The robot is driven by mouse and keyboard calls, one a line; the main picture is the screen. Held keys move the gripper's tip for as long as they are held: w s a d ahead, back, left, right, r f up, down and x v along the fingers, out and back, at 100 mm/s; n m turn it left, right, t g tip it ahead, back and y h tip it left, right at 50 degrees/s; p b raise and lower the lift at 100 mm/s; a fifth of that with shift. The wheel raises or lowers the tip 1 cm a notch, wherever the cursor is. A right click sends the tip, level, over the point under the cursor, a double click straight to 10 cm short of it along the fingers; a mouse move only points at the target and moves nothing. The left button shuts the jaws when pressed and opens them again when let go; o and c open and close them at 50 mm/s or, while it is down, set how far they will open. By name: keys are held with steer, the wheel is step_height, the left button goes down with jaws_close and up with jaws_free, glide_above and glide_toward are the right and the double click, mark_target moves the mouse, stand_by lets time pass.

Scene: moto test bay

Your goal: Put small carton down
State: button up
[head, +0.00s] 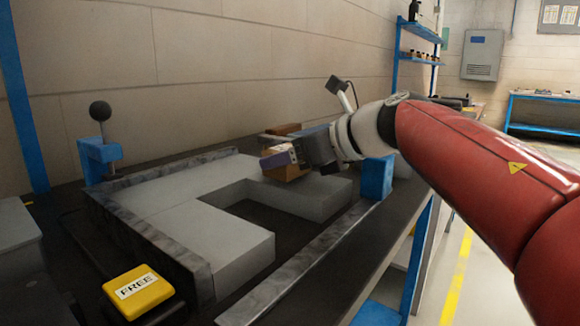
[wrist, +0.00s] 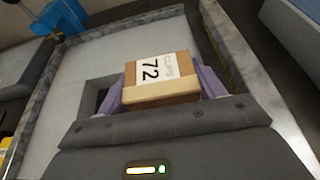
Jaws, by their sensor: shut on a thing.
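The small carton (wrist: 168,93) is a brown box with a white label reading "72" and smaller print. My gripper (wrist: 160,84) is shut on it, with a purple finger on each side in the wrist view. In the head view my gripper (head: 280,159) partly covers the carton (head: 288,173). The carton is at the far part of the pale grey U-shaped block (head: 225,243). I cannot tell whether its underside touches the block.
Dark stone-like rails (head: 306,268) edge the work area. A yellow "FREE" block (head: 138,291) is at the front left. A blue post with a black ball knob (head: 100,111) stands at the back left. A blue block (head: 375,178) is right of my gripper.

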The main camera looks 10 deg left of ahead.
steer(key=shift+f, duration=0.55)
steer(key=o, duration=1.2)
steer(key=shift+c, duration=0.2)
steer(key=shift+d+r, duration=0.1)
steer(key=shift+r, duration=0.05)
steer(key=v, duration=1.1)
steer(key=shift+s+d, duration=0.2)
steer(key=shift+d, duration=0.1)
